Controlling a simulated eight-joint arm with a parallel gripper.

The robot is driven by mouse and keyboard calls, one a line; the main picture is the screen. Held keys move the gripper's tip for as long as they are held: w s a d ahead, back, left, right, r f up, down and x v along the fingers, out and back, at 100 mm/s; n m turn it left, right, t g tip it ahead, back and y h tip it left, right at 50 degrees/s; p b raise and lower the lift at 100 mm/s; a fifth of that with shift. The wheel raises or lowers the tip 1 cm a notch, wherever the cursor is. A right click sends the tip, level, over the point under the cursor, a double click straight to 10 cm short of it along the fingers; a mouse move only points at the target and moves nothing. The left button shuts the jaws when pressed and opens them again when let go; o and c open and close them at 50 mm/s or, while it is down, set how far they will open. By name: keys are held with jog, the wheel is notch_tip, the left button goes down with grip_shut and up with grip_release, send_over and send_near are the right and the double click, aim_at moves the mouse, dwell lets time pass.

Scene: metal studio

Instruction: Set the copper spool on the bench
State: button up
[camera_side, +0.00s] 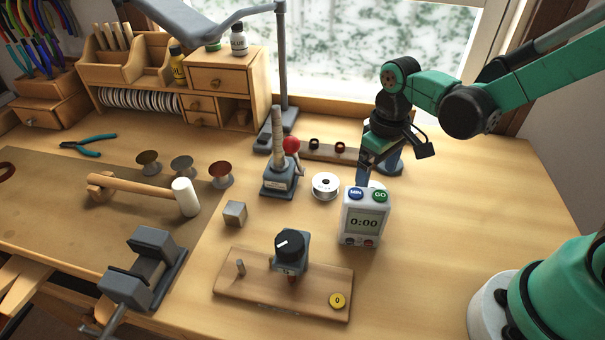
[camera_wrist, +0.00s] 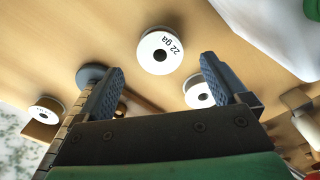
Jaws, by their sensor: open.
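My gripper (camera_side: 364,178) is open, well to the right of these, above the bench (camera_side: 430,260) and behind the timer. In the wrist view a white-faced spool marked "22 ga" (camera_wrist: 150,42) lies ahead of my open gripper (camera_wrist: 163,85). Another white-faced spool (camera_wrist: 196,96) is partly hidden by the right finger. I cannot tell which is copper there.
The timer (camera_side: 364,222) stands just in front of my gripper, with a white spool (camera_side: 325,182) left of it. A grey stand with a red ball (camera_side: 291,145) is further left. A wooden rail (camera_side: 360,155) lies behind.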

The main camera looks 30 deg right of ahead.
jog(key=s+r+m+t, duration=0.1)
jog(key=s+r+t, duration=0.2)
jog(key=r+t, duration=0.4)
notch_tip(320, 180, up, 2)
jog(key=shift+s+d+r+m, duration=0.15)
jog(key=shift+s+d+m, duration=0.05)
jog(key=shift+d+m, duration=0.2)
